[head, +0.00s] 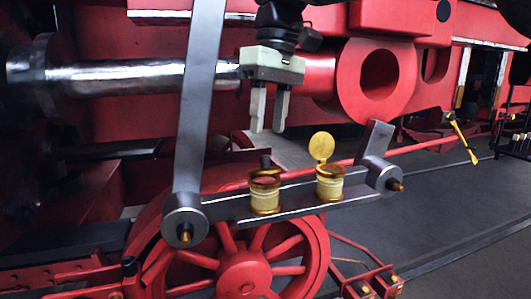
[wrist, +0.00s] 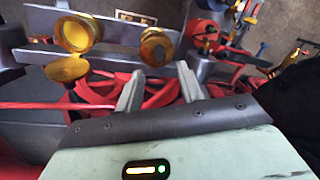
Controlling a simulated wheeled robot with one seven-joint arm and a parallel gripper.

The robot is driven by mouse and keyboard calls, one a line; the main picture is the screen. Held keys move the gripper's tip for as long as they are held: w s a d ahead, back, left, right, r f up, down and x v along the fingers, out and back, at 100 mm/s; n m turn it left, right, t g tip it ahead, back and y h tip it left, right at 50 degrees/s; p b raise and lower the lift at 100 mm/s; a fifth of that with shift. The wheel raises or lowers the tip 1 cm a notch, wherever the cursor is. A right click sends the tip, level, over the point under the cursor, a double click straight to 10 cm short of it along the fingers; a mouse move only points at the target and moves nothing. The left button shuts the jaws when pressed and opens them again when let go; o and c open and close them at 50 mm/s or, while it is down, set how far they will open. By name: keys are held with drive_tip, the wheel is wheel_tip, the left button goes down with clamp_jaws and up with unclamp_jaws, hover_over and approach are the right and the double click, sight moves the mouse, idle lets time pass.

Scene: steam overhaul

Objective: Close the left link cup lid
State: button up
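The left link cup (head: 265,200) is a cream cup with gold-brown rims on the grey link bar. A gold-brown lid (head: 266,173) shows low over its mouth; I cannot tell whether it is fully down. The amber top of this cup shows in the wrist view (wrist: 156,47), just beyond the fingertips. The right link cup (head: 329,186) has its round yellow lid (head: 321,146) standing open; that lid also shows in the wrist view (wrist: 66,70). My gripper (head: 268,130) points down above the left cup, apart from it. Its two fingers are spread and empty, also in the wrist view (wrist: 160,72).
The grey link bar (head: 222,212) runs between two pinned ends, with a tall grey rod (head: 198,100) rising at the left. A red spoked wheel (head: 243,268) lies below. A red ring-shaped part (head: 347,85) is right of my gripper. Open floor (head: 460,215) lies to the right.

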sight(263, 165)
drive_tip(key=f, duration=0.5)
drive_tip(key=shift+s+a+f, duration=0.25)
drive_tip(key=shift+s+f, duration=0.05)
drive_tip(key=shift+f, duration=0.05)
clamp_jaws()
